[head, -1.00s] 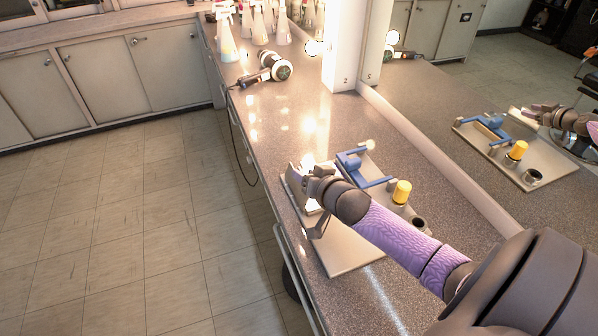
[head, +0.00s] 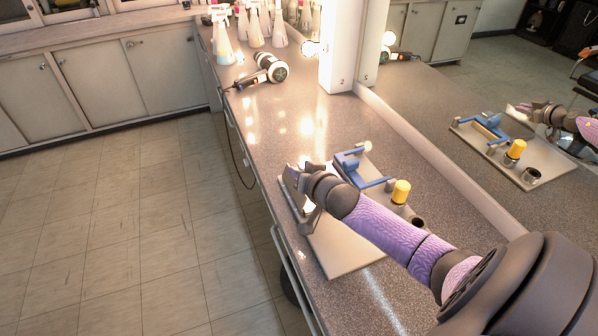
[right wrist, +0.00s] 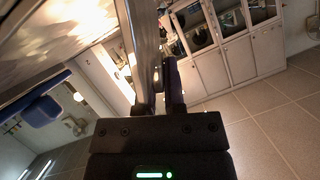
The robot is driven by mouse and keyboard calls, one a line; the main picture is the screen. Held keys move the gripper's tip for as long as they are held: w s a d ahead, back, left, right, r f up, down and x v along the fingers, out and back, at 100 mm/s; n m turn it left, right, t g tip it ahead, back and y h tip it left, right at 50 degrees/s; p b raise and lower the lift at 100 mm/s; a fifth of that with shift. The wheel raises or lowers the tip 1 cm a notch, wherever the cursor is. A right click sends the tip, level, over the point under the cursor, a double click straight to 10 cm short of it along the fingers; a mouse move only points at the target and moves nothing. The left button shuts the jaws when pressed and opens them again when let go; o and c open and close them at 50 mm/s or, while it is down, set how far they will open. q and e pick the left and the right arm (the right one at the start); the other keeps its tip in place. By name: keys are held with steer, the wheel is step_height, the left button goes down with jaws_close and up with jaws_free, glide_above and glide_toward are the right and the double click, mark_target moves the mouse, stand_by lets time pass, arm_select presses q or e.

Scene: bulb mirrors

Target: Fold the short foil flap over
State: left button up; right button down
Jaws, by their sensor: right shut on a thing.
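My right gripper (head: 293,180) is over the left end of the pale tray (head: 345,252) on the counter. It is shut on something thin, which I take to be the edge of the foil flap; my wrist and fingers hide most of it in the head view. I cannot tell how far the flap is folded. My left gripper is not in view.
On the tray are a blue fixture (head: 349,166), a yellow-capped piece (head: 401,191) and a dark-mouthed cup (head: 416,222). A mirror stands along the counter's right side. A hair dryer (head: 268,70) and several spray bottles (head: 256,28) are farther back. The counter between is clear.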

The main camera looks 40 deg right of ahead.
steer(key=shift+s+d+f+m, duration=0.1)
steer(key=shift+d+m, duration=0.2)
steer(key=shift+m, duration=0.1)
steer(key=shift+s+d+f+m+t+y, duration=0.1)
steer(key=shift+d+f+m+t+y, duration=0.2)
steer(key=shift+m+y, duration=0.25)
steer(key=shift+s+d+f+m+t+y+b, duration=0.15)
steer(key=shift+d+f+m+t+y+b, duration=0.15)
steer(key=shift+d+f+m+y+b, duration=0.45)
steer(key=shift+s+m+b, duration=0.1)
steer(key=shift+m+b, duration=0.4)
steer(key=shift+b, duration=0.5)
steer(key=shift+t, duration=0.3)
arm_select(q)
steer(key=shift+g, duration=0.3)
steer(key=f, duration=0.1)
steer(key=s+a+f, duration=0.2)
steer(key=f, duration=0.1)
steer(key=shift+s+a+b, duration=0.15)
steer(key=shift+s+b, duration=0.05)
steer(key=shift+b, duration=0.2)
arm_select(e)
steer(key=shift+m, duration=0.3)
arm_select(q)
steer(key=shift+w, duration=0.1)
